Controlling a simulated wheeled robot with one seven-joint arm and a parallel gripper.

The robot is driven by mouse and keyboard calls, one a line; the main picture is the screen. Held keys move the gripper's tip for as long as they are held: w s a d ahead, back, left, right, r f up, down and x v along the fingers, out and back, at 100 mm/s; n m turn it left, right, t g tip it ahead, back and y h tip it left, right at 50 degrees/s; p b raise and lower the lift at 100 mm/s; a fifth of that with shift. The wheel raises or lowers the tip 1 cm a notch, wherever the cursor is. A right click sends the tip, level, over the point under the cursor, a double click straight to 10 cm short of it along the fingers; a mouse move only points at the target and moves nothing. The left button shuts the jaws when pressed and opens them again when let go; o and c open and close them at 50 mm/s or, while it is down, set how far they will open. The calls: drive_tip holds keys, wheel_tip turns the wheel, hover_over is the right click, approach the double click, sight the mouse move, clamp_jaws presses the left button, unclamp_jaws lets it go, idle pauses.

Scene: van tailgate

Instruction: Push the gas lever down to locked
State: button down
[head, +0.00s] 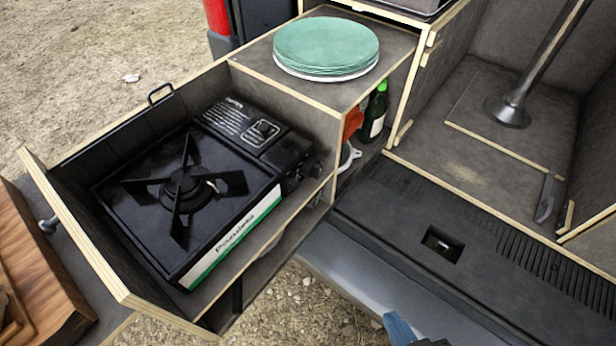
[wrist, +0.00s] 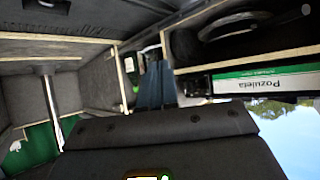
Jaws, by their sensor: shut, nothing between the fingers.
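The black gas stove (head: 185,185) sits in the pull-out box in the head view, with a burner and a green and white label strip on its side. Its control end (head: 300,165) is dark, and I cannot clearly pick out the gas lever there. In the wrist view, which is upside down, the stove's label strip (wrist: 265,82) shows at the right. My gripper's blue-grey fingers (wrist: 156,82) are shut and empty, apart from the stove. In the head view a blue tip of my gripper (head: 398,326) shows at the bottom edge, right of and nearer than the stove.
Green plates (head: 327,45) are stacked on the cabinet beside the stove. A green bottle (head: 375,112) and an orange item (head: 353,122) stand in the niche below. A wooden box (head: 35,262) is at left. A metal table leg (head: 508,108) stands at right. The dark sill (head: 405,225) is clear.

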drive_tip(key=w+a+r+n+g+y+p, duration=0.1)
drive_tip(key=w+a+n+g+y, duration=0.15)
drive_tip(key=w+a+n, duration=0.4)
drive_tip(key=w+a+r+n+g+y+p, duration=0.1)
drive_tip(key=w+a+r+g+p, duration=0.2)
drive_tip(key=w, duration=0.7)
drive_tip(key=w+a+r+n+g+h, duration=0.1)
drive_tip(key=w+r+n+g, duration=0.4)
drive_tip(key=r, duration=0.6)
drive_tip(key=w+a+n, duration=0.1)
drive_tip(key=w+n, duration=0.1)
drive_tip(key=n, duration=0.1)
drive_tip(key=shift+w+a, duration=0.2)
drive_tip(key=shift+f, duration=0.15)
